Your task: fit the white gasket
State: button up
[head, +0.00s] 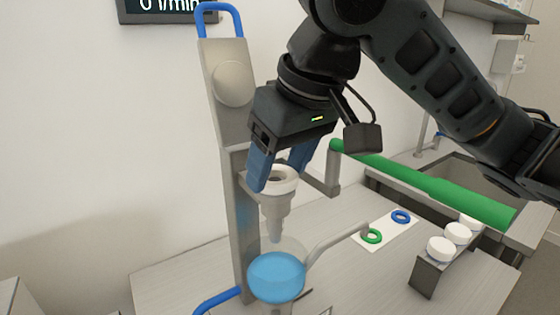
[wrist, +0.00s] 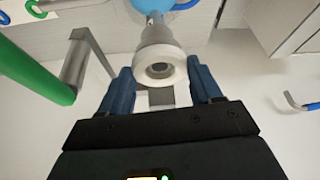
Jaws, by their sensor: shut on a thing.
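The white gasket (head: 290,184) is a thick ring at the top of the grey nozzle-shaped filler part (head: 275,213). My gripper (head: 277,177) points down with its blue fingers on either side of the gasket, shut on it. In the wrist view the gasket (wrist: 160,57) lies between the two fingertips, with its dark hole showing and the grey part just beyond it. I cannot tell whether the gasket is fully seated or sits slightly above its seat.
A blue-topped bowl (head: 275,278) is below the nozzle. A green lever (head: 420,182) extends right on a grey bracket. A green ring (head: 371,236) and a blue ring (head: 401,216) lie on a white mat. White caps (head: 441,248) stand on a rack at right.

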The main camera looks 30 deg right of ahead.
jog(key=shift+f, duration=0.2)
dwell(0.6)
jog(key=o, duration=1.1)
notch_tip(320, 180, up, 3)
jog(key=shift+f+p, duration=0.1)
jog(key=shift+p, duration=1.15)
jog(key=shift+r, duration=2.1)
